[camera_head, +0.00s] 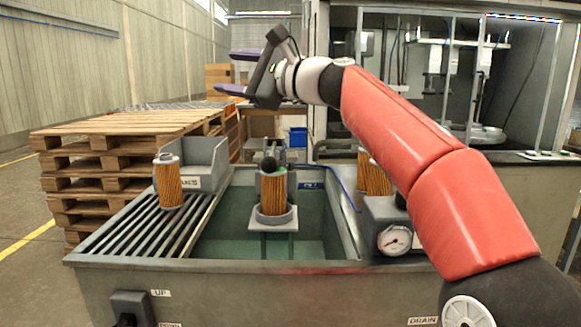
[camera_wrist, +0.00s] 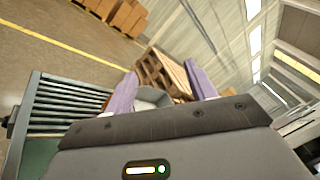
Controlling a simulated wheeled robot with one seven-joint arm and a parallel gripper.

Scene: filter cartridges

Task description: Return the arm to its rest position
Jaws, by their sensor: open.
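My gripper (camera_head: 233,72) is raised above the back of the tank, its purple fingers pointing left and spread apart. In the wrist view my gripper (camera_wrist: 160,88) shows both purple fingers wide apart with nothing between them. One orange pleated filter cartridge (camera_head: 169,182) stands on the slatted rack at the left. Another filter cartridge (camera_head: 272,190) stands upright in a grey round holder in the middle of the tank. More orange cartridges (camera_head: 373,173) stand at the right, partly hidden by my arm and the gauge box.
The tank (camera_head: 215,268) has a slatted rack (camera_head: 150,228) on its left and a gauge box (camera_head: 388,222) on its right. A grey bin (camera_head: 205,160) sits behind the rack. Stacked wooden pallets (camera_head: 90,150) stand at the left. A metal-framed cabinet (camera_head: 440,80) stands behind.

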